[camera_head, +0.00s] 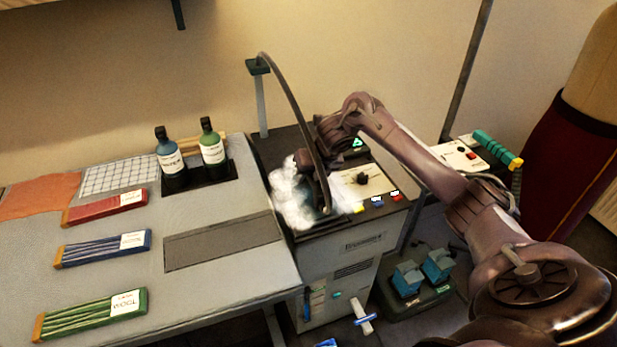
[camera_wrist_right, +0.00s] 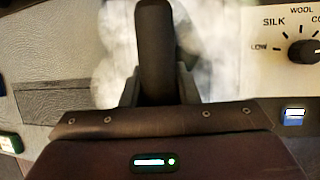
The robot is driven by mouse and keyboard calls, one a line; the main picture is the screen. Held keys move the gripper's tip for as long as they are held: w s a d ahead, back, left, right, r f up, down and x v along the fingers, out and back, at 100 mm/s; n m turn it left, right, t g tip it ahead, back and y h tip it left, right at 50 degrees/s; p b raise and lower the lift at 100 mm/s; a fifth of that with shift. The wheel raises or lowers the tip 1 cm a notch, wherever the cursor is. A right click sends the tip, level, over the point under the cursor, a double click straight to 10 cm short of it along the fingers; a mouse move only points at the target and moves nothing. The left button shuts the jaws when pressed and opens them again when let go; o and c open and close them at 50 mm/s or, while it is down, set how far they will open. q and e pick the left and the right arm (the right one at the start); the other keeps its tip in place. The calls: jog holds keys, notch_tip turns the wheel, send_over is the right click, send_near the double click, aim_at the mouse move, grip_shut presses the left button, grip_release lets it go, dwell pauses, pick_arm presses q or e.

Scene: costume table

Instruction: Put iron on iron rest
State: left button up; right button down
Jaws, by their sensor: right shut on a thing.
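My right gripper (camera_head: 316,178) is over the left part of the ironing station's top. In the right wrist view its two fingers (camera_wrist_right: 157,86) are closed on a dark upright handle (camera_wrist_right: 155,40), which I take to be the iron's. White steam surrounds the iron and hides its body and sole in both views. I cannot tell whether it touches the surface below, and no iron rest shows clearly there. A dark hose arcs from a post down to this spot. My left gripper is not in view.
The ironing station (camera_head: 362,248) has a dial panel (camera_head: 362,183) right of the steam. On the grey table left are a flat dark rectangle (camera_head: 222,241), two bottles (camera_head: 212,148) on a dark tray and red, blue and green packs (camera_head: 90,315). A post (camera_head: 261,105) stands behind.

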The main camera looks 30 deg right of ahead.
jog(key=shift+w+f, duration=0.1)
jog(key=shift+f, duration=0.25)
jog(key=c, duration=1.6)
grip_release()
jog(key=shift+f, duration=0.15)
jog(key=o, duration=0.5)
jog(key=a+v, duration=0.1)
jog(key=v, duration=1.1)
jog(key=shift+d, duration=0.45)
